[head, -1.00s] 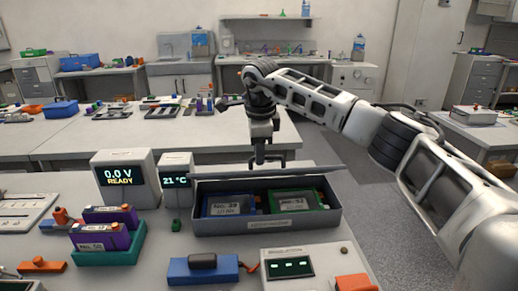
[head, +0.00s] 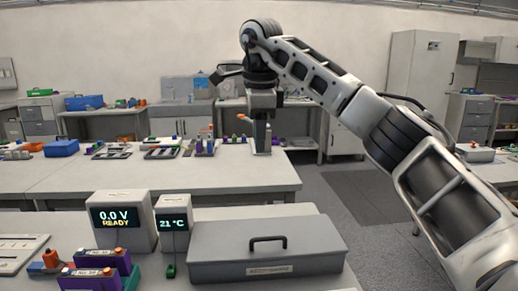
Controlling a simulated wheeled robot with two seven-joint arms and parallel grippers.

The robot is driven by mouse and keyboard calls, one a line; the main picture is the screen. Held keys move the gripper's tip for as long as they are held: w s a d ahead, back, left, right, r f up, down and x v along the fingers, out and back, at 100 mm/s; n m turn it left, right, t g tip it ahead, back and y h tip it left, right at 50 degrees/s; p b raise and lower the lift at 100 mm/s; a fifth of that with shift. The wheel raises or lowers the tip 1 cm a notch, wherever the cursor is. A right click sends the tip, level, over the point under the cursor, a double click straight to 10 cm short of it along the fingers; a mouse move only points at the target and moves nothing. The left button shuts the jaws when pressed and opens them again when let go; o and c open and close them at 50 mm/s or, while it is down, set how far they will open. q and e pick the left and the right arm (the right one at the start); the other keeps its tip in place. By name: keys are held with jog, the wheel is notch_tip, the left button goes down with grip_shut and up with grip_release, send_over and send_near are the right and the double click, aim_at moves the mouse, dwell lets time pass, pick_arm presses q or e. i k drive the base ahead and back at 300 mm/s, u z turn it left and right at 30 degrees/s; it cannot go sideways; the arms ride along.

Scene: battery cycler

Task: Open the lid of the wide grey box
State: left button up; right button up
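The wide grey box (head: 265,262) stands on the near bench, right of the small displays. Its lid (head: 225,238) lies shut over it, with a dark handle (head: 268,242) on top and a label on the front. The inside of the box is hidden. My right gripper (head: 261,150) hangs well above and behind the box in the picture, pointing down and apart from the handle. Its fingers are too small and edge-on to show whether they are apart. My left gripper is not in view.
A display reading 0.0 V (head: 122,220) and a smaller one reading 21 °C (head: 174,222) stand just left of the box. Purple battery packs (head: 105,262) sit at front left. A long bench (head: 110,180) with lab items lies behind. The floor at right is clear.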

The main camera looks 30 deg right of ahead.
aim_at(254, 241)
jog(key=k, duration=1)
